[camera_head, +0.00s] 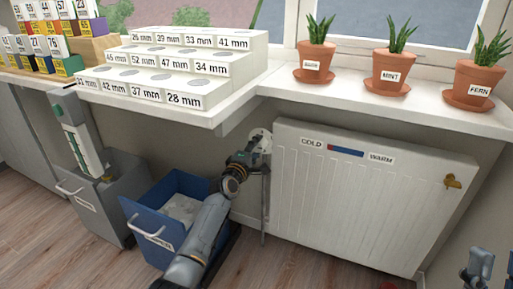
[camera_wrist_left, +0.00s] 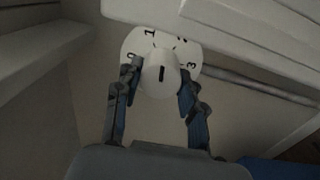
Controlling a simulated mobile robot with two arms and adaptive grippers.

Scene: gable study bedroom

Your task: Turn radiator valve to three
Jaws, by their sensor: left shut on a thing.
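The white radiator valve has a round dial (camera_wrist_left: 140,42) with the numbers 0, 1, 2 and 3 around its rim, in the left wrist view. A pale knob (camera_wrist_left: 160,64) stands out from its middle. A short black mark on the knob runs nearly upright in that picture; which number it points at is hard to tell. My left gripper (camera_wrist_left: 158,88) has a finger on each side of the knob and is shut on it. In the head view, my left gripper (camera_head: 256,146) is at the white dial beside the radiator (camera_head: 350,200). Part of my right arm shows at the lower right edge.
A white windowsill (camera_head: 330,88) overhangs the valve, with a stepped white rack (camera_head: 190,65) and potted plants on it. A blue bin (camera_head: 180,185) and a grey bin (camera_head: 105,205) stand on the floor to the left. A brass fitting (camera_head: 453,181) is on the radiator's right.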

